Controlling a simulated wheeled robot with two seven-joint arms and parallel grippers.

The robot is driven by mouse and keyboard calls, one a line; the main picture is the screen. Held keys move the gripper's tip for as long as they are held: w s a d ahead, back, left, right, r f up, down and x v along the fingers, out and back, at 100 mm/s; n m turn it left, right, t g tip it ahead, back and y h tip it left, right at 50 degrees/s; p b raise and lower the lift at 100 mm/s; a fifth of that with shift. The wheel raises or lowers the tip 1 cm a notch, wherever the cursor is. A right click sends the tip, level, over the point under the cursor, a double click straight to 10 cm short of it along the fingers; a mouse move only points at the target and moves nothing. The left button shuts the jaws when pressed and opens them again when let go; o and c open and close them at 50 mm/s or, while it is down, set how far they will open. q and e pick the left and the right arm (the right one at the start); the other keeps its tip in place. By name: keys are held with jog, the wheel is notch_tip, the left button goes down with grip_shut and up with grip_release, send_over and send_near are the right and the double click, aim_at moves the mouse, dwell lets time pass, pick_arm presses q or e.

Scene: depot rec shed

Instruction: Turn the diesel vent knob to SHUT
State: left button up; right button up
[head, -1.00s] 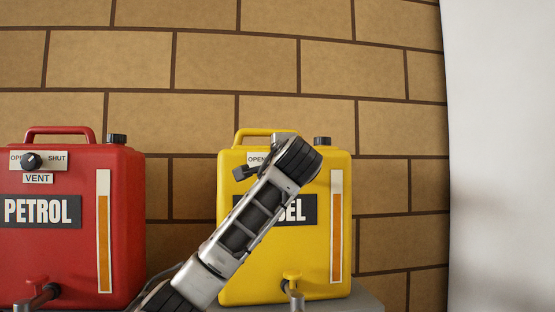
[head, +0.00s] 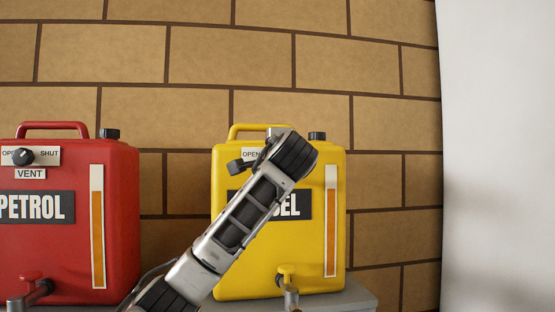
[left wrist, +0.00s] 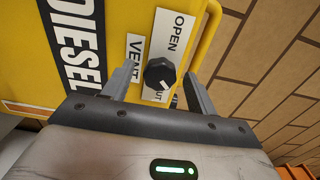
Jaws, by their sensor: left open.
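The yellow diesel tank (head: 225,275) stands right of centre in the head view, partly hidden by my left arm. In the left wrist view its round black vent knob (left wrist: 159,72) sits on a white plate (left wrist: 177,32) marked OPEN, with the SHUT lettering partly covered. A pale mark on the knob faces the lower right, toward the SHUT side. My left gripper (left wrist: 158,76) is open, its two fingers on either side of the knob; I cannot tell whether they touch it. In the head view the arm hides the knob. My right gripper is out of view.
A red petrol tank (head: 120,230) with its own vent knob (head: 23,156) stands to the left. The yellow tank rests on a grey ledge (head: 357,298) and has a tap (head: 288,275) low in front. A brick wall (head: 390,130) is behind.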

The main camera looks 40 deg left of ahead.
pick_arm(q)
jog(key=b+v, duration=0.5)
jog(key=v, duration=1)
jog(key=shift+d, duration=0.3)
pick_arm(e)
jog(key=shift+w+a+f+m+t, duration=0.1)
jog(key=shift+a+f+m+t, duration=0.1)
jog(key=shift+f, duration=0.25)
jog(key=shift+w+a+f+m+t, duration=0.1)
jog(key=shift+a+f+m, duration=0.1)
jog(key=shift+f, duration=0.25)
pick_arm(q)
jog(key=shift+r, duration=0.1)
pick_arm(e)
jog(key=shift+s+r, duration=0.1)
